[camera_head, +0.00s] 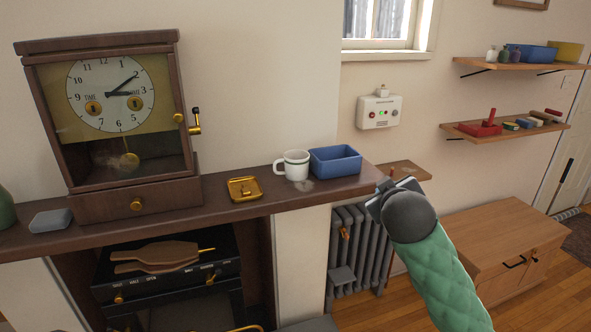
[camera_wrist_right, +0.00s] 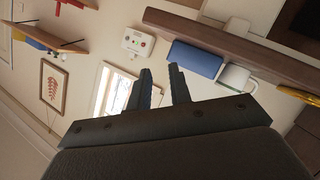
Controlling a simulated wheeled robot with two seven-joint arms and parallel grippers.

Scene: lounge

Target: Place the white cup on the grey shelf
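The white cup (camera_head: 296,164) has dark bands and stands upright on the dark brown mantel (camera_head: 240,213), its handle toward the left. It also shows in the right wrist view, where the cup (camera_wrist_right: 236,78) appears beside the blue box. My right gripper (camera_head: 388,188) is past the mantel's right end, to the right of the cup and apart from it. In the right wrist view its fingers (camera_wrist_right: 160,72) are spread with nothing between them. My left gripper is not in view. I see no shelf that is clearly grey.
A blue box (camera_head: 335,161) stands just right of the cup. A brass dish (camera_head: 243,189) and a large clock (camera_head: 112,120) are to the left. Two wooden wall shelves (camera_head: 462,130) hold items at the right. A grey radiator (camera_head: 358,250) and wooden cabinet (camera_head: 510,250) are below.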

